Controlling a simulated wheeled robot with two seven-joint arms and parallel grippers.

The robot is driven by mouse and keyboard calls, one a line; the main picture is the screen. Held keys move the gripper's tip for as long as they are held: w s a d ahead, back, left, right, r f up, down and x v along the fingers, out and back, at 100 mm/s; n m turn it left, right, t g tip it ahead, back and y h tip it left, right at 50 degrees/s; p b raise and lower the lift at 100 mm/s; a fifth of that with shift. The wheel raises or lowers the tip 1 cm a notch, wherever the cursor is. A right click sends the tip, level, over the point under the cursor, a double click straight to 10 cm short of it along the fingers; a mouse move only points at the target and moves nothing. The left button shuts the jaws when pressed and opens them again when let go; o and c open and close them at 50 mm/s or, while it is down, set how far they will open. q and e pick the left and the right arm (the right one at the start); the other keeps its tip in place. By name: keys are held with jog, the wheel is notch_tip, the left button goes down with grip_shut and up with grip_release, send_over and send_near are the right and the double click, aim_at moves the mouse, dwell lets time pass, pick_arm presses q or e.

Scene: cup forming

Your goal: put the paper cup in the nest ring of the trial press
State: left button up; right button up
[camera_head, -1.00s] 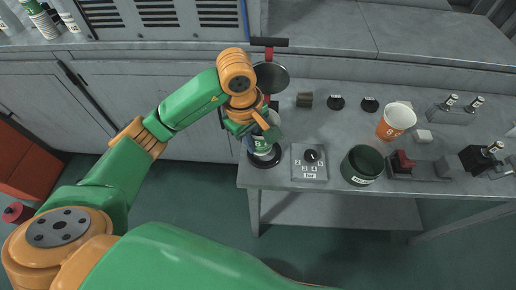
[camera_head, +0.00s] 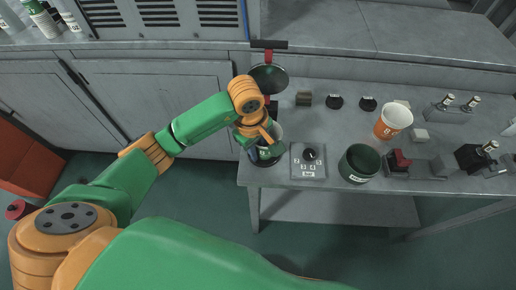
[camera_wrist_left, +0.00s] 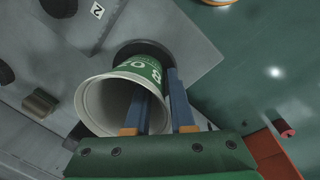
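The paper cup (camera_wrist_left: 103,104) is white with a green printed band and stands mouth toward the camera in the left wrist view. Its base meets the dark nest ring (camera_wrist_left: 138,46) of the trial press; the contact itself is hidden. In the head view the ring (camera_head: 264,163) is a black round at the table's left end, mostly under the gripper. My left gripper (camera_wrist_left: 160,93) straddles the cup wall, one blue finger inside and one outside. The fingers stand apart with a visible gap around the wall, so it looks open. My right gripper is out of view.
The press's round plate (camera_head: 268,78) stands behind the gripper. A control box (camera_head: 309,161) with a knob is right of the ring. Further right are a green-black tub (camera_head: 360,164), an orange cup (camera_head: 393,120) and a red-topped block (camera_head: 399,161). Floor is clear in front.

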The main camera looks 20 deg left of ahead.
pick_arm(q)
jog(key=shift+s+f, duration=0.1)
jog(key=shift+s, duration=0.05)
notch_tip(320, 180, up, 12)
jog(key=s+a, duration=0.1)
jog(key=shift+r, duration=0.2)
jog(key=shift+s+f, duration=0.1)
dwell(0.4)
